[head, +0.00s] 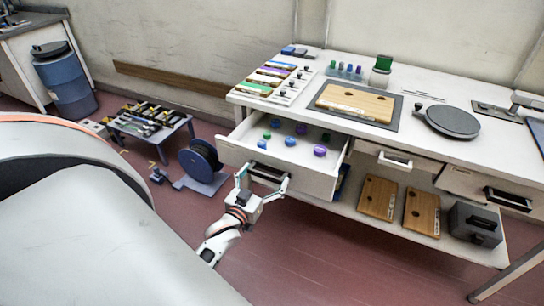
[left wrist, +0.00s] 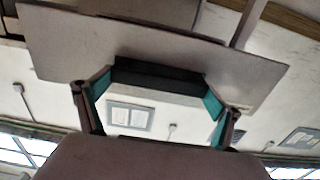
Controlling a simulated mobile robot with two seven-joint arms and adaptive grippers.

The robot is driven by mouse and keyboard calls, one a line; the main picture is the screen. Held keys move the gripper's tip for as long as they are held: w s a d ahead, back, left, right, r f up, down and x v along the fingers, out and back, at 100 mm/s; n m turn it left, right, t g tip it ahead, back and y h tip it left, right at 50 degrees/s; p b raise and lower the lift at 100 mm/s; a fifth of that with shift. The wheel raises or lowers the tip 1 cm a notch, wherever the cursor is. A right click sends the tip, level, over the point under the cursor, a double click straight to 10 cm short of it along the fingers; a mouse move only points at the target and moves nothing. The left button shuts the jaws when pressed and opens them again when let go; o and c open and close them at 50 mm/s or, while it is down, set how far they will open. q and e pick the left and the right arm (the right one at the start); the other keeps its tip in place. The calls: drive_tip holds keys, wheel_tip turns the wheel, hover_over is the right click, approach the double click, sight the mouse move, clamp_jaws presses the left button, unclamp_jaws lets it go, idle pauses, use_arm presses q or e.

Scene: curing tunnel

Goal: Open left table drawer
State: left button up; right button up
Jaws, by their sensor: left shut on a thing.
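The left table drawer (head: 310,180) is pulled out from the white table, with several small green, blue and purple pieces lying inside. My left gripper (head: 263,182) is at the drawer's front, its fingers on either side of the dark handle (head: 267,172), shut on it. My right gripper is in neither view.
The table top (head: 310,118) holds a wooden board (head: 355,101) on a dark mat and a round dark plate (head: 452,121). Wooden boards and a grey box (head: 474,226) stand on the lower shelf. A blue reel (head: 201,160) stands left of the drawer. The red floor in front is clear.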

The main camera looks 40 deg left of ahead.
use_arm(q)
drive_tip(key=p+v, duration=0.1)
drive_tip(key=v, duration=0.3)
drive_tip(key=shift+s, duration=0.25)
drive_tip(key=shift+p+v, duration=0.3)
drive_tip(key=shift+v, duration=0.5)
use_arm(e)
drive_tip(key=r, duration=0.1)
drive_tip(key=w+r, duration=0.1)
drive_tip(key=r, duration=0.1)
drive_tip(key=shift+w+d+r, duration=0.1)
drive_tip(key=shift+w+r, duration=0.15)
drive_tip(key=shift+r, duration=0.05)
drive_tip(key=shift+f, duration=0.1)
use_arm(q)
drive_tip(key=o, duration=1.3)
drive_tip(key=shift+c, duration=0.2)
drive_tip(key=shift+o, duration=0.3)
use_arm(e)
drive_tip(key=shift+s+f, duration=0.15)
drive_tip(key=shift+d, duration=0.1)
